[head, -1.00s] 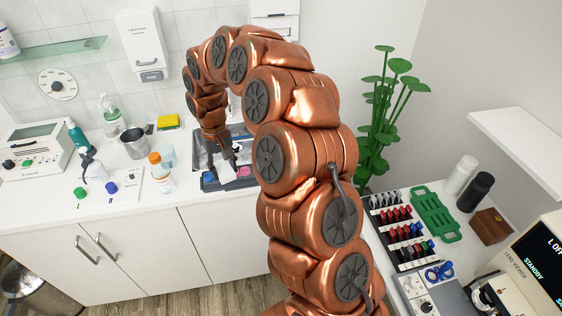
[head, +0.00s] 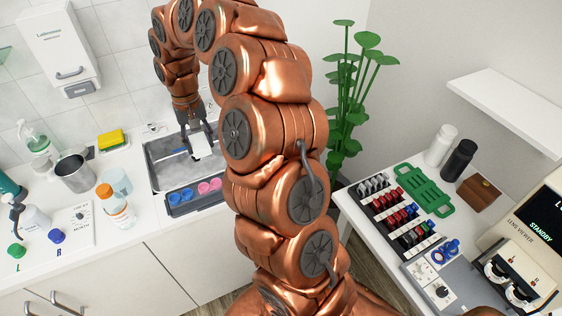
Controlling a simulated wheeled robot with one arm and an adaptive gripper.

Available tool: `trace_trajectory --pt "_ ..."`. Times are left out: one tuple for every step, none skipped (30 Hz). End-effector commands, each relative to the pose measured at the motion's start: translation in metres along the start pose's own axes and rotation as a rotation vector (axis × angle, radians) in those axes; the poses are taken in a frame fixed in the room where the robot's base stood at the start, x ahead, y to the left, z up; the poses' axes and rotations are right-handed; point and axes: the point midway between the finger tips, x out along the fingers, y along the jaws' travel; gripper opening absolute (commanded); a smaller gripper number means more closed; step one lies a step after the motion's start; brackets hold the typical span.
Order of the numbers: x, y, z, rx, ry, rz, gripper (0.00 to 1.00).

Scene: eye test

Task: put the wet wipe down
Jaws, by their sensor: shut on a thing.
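My gripper (head: 199,134) hangs at the end of my copper arm, pointing down over the grey sink basin (head: 156,178). It is shut on a small white flat piece, which looks like the wet wipe (head: 202,146). The wipe shows below the fingertips, over the basin. I cannot tell whether it touches anything beneath. Part of the basin's right side is hidden behind my arm.
A dark tray (head: 184,209) with blue and pink round cases lies in front of the basin. An orange-capped bottle (head: 117,210), a metal cup (head: 75,174) and a yellow sponge (head: 111,140) stand left. A plant (head: 350,100) and a side table with racks (head: 405,215) are right.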

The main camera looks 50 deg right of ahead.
Motion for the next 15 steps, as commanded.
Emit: trace_trajectory --pt "0.009 0.023 0.0 0.068 0.005 -0.01 0.23" --pt "0.009 0.036 0.002 0.106 0.004 -0.014 0.23" --pt "0.009 0.052 0.005 0.158 0.004 -0.02 0.23" --pt "0.009 0.065 0.007 0.197 0.004 -0.024 0.23" --pt "0.009 0.077 0.01 0.236 0.005 -0.029 0.23" --pt "0.009 0.093 0.014 0.288 0.006 -0.034 0.23" --pt "0.01 0.104 0.017 0.326 0.006 -0.039 0.23" --pt "0.011 0.116 0.021 0.366 0.006 -0.043 0.23" --pt "0.011 0.132 0.028 0.416 0.005 -0.049 0.23" --pt "0.012 0.143 0.033 0.456 0.004 -0.054 0.23" --pt "0.012 0.154 0.038 0.493 0.004 -0.058 0.23" --pt "0.013 0.168 0.045 0.545 0.005 -0.064 0.23" --pt "0.014 0.179 0.051 0.583 0.005 -0.069 0.23" --pt "0.016 0.189 0.057 0.623 0.005 -0.074 0.23" --pt "0.017 0.203 0.065 0.674 0.004 -0.08 0.23"
